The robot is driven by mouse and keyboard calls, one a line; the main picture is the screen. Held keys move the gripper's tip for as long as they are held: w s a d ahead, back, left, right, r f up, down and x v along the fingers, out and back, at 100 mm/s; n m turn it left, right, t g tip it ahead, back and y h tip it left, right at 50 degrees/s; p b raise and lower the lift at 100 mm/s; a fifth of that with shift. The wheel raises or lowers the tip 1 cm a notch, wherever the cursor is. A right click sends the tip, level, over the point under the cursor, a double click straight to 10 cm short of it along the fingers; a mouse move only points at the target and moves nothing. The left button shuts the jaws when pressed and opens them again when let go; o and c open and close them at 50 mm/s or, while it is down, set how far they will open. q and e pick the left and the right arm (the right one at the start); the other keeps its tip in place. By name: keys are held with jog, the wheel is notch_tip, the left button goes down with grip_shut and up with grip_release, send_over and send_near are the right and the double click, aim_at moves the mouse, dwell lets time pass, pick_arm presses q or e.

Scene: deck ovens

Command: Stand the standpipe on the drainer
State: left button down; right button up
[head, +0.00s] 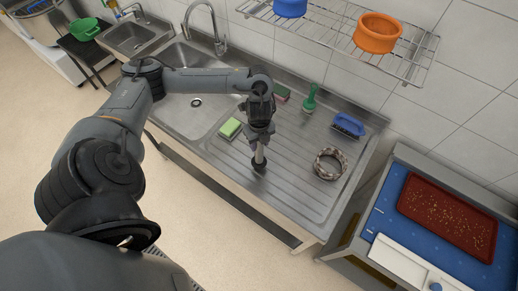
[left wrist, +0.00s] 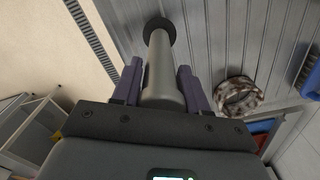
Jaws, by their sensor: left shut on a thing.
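The standpipe (head: 259,157), a grey tube with a black lower end, is in my left gripper (head: 260,140). It stands about upright over the ribbed drainer (head: 290,175). In the left wrist view the standpipe (left wrist: 162,62) runs between the two fingers of the left gripper (left wrist: 157,80), and its black end points away to the drainer (left wrist: 222,45). I cannot tell whether the black end touches the metal. My right gripper is not in view.
On the drainer are a coiled ring (head: 329,163), a blue-handled brush (head: 348,125) and a green brush (head: 310,100). A green-yellow sponge (head: 230,128) lies left of my gripper by the sink bowl (head: 195,100). A wire shelf (head: 340,35) hangs above.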

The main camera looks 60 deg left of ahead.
pick_arm(q)
jog(key=f, duration=0.3)
jog(key=shift+a+f, duration=0.2)
jog(key=shift+f, duration=0.2)
jog(key=shift+w+f, duration=0.1)
jog(key=shift+f, duration=0.25)
jog(key=c, duration=0.6)
grip_release()
